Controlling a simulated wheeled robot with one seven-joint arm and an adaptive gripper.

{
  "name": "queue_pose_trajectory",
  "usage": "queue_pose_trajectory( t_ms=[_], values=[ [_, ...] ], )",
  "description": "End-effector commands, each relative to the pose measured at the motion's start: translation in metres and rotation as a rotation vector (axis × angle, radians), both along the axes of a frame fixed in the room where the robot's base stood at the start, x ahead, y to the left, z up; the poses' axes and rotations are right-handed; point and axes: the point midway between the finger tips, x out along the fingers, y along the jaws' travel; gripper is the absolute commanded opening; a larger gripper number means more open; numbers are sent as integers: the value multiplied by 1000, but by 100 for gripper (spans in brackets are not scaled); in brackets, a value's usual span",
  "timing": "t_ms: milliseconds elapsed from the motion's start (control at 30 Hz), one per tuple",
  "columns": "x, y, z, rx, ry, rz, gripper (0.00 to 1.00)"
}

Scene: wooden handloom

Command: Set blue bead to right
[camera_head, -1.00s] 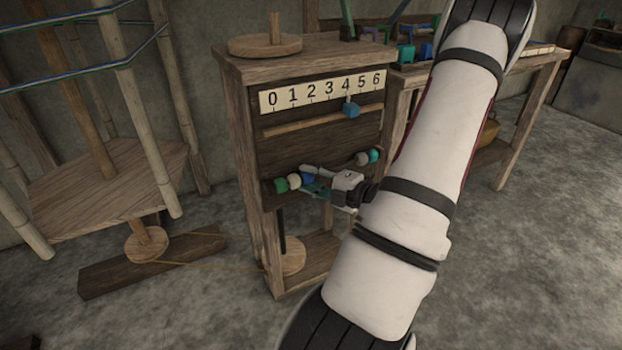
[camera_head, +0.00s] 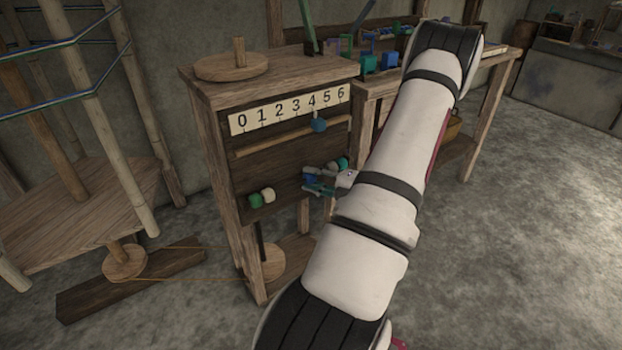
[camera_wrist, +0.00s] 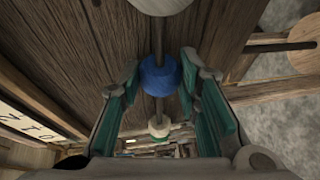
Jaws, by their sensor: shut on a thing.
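The blue bead (camera_head: 311,181) is on a rod across the front of the wooden stand (camera_head: 285,188), right of the rod's middle. My gripper (camera_head: 316,180) is shut on it. The wrist view shows the blue bead (camera_wrist: 160,76) between the teal finger pads, with the dark rod running through it. A green bead (camera_head: 255,201) and a cream bead (camera_head: 268,195) sit at the left end. A greyish bead (camera_head: 333,167) and a teal bead (camera_head: 342,163) sit at the right end. In the wrist view, bare rod shows between the blue bead and the pale bead (camera_wrist: 158,4) at the top.
Above the rod is a number scale (camera_head: 290,110) from 0 to 6, with a blue pointer (camera_head: 319,125) below it. A table (camera_head: 483,120) with small colored items stands behind at right. A bamboo frame (camera_head: 95,120) stands at left.

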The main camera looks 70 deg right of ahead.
Motion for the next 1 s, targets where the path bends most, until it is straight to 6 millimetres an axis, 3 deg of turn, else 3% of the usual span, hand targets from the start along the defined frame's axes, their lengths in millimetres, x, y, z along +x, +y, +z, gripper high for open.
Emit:
queue_pose_trajectory(
  t_ms=[33,67,133,567,1000],
  values=[
    [1,0,0,-1,-1,1,0],
    [1,0,0,-1,-1,2,37],
    [1,0,0,0,-1,2,51],
    [-8,1,1,-1,1,0,51],
    [-88,13,13,0,1,-2,51]
  ],
)
